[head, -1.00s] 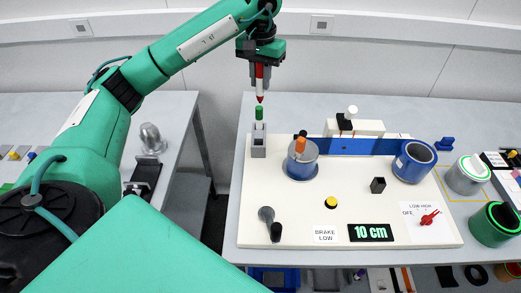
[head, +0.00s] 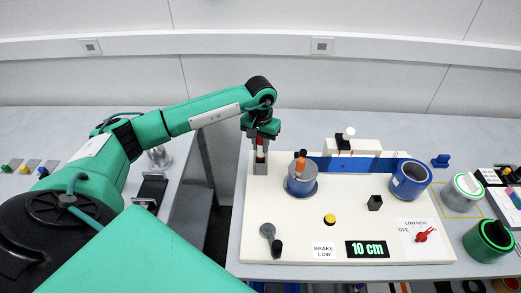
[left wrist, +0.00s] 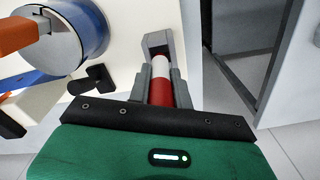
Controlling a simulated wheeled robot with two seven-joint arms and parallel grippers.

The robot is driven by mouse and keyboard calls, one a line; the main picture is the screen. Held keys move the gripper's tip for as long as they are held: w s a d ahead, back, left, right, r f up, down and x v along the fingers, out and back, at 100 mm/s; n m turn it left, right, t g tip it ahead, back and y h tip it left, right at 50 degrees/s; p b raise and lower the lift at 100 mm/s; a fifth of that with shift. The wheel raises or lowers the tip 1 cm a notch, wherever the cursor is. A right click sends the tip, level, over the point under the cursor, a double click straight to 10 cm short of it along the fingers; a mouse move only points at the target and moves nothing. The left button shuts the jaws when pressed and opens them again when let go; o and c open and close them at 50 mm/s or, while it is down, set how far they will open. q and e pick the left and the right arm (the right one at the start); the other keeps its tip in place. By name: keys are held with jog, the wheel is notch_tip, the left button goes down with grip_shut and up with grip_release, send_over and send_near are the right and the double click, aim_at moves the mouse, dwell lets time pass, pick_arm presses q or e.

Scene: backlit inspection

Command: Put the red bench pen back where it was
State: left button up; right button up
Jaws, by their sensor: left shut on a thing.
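The red bench pen (head: 260,143), red with a white band, is upright in my left gripper (head: 261,150). The fingers are shut on it, and it also shows between them in the left wrist view (left wrist: 161,92). The grey pen holder (head: 260,170) stands at the back left corner of the white board, directly below the gripper. In the left wrist view the pen's white part lines up with the grey holder (left wrist: 155,40); I cannot tell how deep its tip is. My right gripper is out of view.
The white board (head: 290,225) carries a metal drum (head: 301,184) with an orange handle close right of the holder. A blue strip (head: 345,166) and a blue roll (head: 410,181) lie further right. A gap separates the side table from the bench.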

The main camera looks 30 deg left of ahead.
aim_at(261, 153)
pick_arm(q)
notch_tip(261, 153, down, 4)
jog(key=shift+r+p, duration=0.2)
jog(key=shift+p, duration=0.35)
jog(key=shift+f, duration=0.1)
jog(key=shift+f+b, duration=0.2)
jog(key=shift+b, duration=0.2)
jog(key=o, duration=0.8)
jog(key=shift+r, duration=0.1)
jog(key=shift+o, duration=0.2)
